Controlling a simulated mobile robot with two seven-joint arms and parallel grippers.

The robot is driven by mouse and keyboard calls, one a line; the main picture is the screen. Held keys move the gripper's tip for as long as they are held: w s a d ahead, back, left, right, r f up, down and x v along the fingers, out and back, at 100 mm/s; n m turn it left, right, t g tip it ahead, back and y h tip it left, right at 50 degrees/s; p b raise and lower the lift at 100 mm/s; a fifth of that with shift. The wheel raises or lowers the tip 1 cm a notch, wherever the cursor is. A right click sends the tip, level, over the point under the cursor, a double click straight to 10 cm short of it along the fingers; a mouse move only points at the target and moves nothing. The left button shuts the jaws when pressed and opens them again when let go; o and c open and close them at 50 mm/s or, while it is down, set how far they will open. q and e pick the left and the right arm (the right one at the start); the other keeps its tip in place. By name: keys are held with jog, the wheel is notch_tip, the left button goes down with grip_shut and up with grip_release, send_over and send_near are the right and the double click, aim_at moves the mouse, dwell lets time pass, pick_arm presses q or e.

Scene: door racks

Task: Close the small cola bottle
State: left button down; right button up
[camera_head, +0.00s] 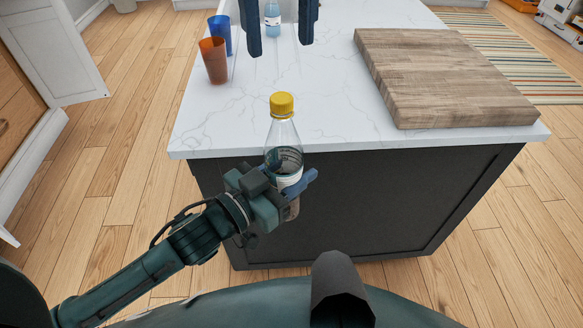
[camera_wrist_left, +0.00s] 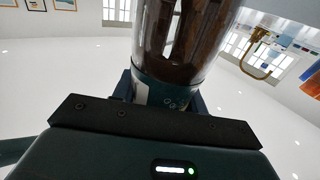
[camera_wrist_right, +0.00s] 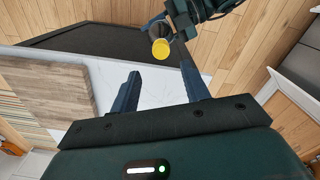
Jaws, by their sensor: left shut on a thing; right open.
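The small cola bottle (camera_head: 285,139) is clear plastic with dark cola, a pale label and a yellow cap (camera_head: 281,104). It stands nearly upright in front of the counter edge. The cap sits on its neck; I cannot tell how tight it is. My left gripper (camera_head: 290,186) is shut around the lower body. In the left wrist view the bottle (camera_wrist_left: 180,50) rises between the fingers. My right gripper (camera_head: 280,48) is open and empty above the counter, beyond the bottle. In the right wrist view, the yellow cap (camera_wrist_right: 160,48) shows past its open fingers (camera_wrist_right: 160,88), apart from them.
The white marble counter (camera_head: 230,125) carries a wooden board (camera_head: 440,75) at right. An orange cup (camera_head: 214,62) and a blue cup (camera_head: 221,33) stand at left. A pale-blue bottle (camera_head: 272,20) shows farther back, between my right fingers. The counter's middle front is clear.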

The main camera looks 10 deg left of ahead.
aim_at(282, 97)
jog(key=shift+f, duration=0.15)
jog(key=shift+f, duration=3.9)
jog(key=shift+c, duration=0.4)
